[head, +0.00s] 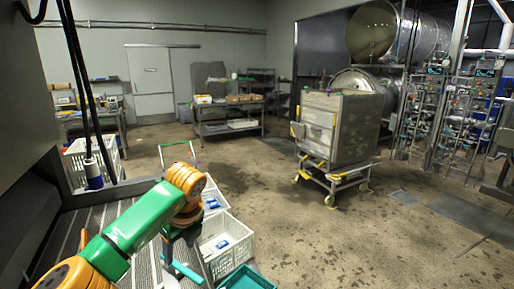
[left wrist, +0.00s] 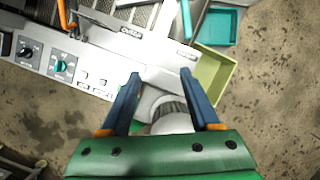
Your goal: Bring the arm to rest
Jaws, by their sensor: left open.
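My left arm, green and orange, comes in from the lower left of the head view, and its wrist bends down over the floor beside the crates. In the left wrist view my left gripper (left wrist: 160,74) has its two blue fingers spread apart with nothing between the tips. Beyond the fingers lies a pale machine surface with a control panel (left wrist: 62,65) of dark and teal knobs. I cannot tell how far the fingers are from it. My right gripper is not in view.
White crates (head: 226,246) with blue items and a teal crate (head: 246,279) are right of my arm. A yellow-green bin (left wrist: 213,78) shows in the wrist view. A metal cart (head: 340,128) stands farther back before the autoclaves (head: 390,35). The middle floor is clear.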

